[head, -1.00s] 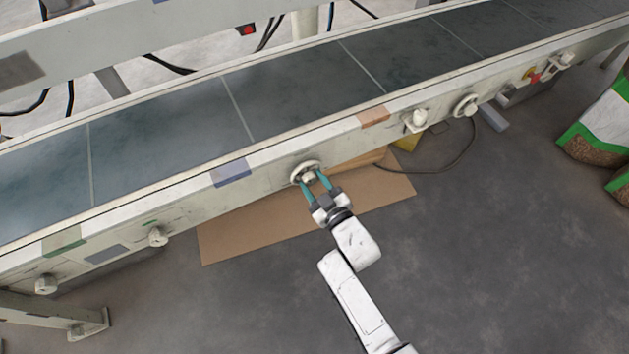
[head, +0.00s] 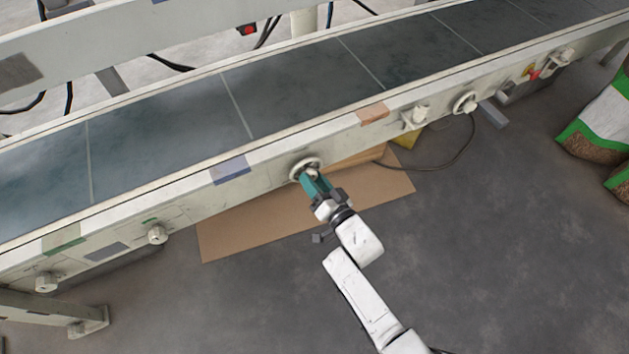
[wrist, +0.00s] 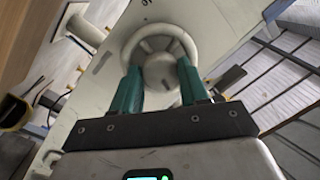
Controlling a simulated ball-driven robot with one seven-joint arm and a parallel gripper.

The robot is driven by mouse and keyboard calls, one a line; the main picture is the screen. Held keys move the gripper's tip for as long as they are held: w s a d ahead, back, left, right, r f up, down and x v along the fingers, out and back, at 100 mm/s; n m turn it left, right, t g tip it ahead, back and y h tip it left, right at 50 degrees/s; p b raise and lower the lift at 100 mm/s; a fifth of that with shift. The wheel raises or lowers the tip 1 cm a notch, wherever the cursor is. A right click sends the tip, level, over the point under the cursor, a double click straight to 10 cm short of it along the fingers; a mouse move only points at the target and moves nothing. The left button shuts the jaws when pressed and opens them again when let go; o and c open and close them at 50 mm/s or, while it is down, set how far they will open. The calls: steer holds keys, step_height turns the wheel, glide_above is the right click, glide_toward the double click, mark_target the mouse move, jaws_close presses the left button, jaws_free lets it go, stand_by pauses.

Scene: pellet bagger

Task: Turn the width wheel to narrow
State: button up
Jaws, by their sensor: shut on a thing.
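The width wheel (head: 303,164) is a pale round handwheel on the near side face of the conveyor, left of the brown patch. It also shows in the wrist view (wrist: 183,45), with spokes and a raised round hub. My gripper (head: 308,176) is at the wheel, its teal fingers reaching into it and partly hiding its lower part. In the wrist view the fingers of my gripper (wrist: 160,72) stand on either side of the hub and are shut on the wheel. I cannot read any width marking.
Another handwheel (head: 465,103) and several knobs, one (head: 157,235) to the left, stick out along the conveyor side (head: 120,222). A cardboard sheet (head: 235,235) lies on the floor below. Pellet bags (head: 600,130) stand at the right. The front floor is clear.

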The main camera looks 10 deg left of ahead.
steer(key=m+t+b, duration=0.1)
steer(key=m, duration=0.8)
steer(key=m+h+b, duration=0.1)
steer(key=m+b, duration=0.1)
steer(key=m, duration=0.7)
steer(key=m+t+b, duration=0.1)
steer(key=m+b, duration=0.1)
steer(key=m, duration=0.7)
steer(key=shift+s+a+f+m+t+h, duration=0.15)
steer(key=shift+a+f+m+t+h, duration=0.05)
steer(key=shift+m+t+h, duration=0.1)
steer(key=o, duration=1.1)
steer(key=shift+r, duration=0.1)
steer(key=shift+c, duration=0.2)
steer(key=p+v, duration=0.6)
steer(key=v, duration=0.5)
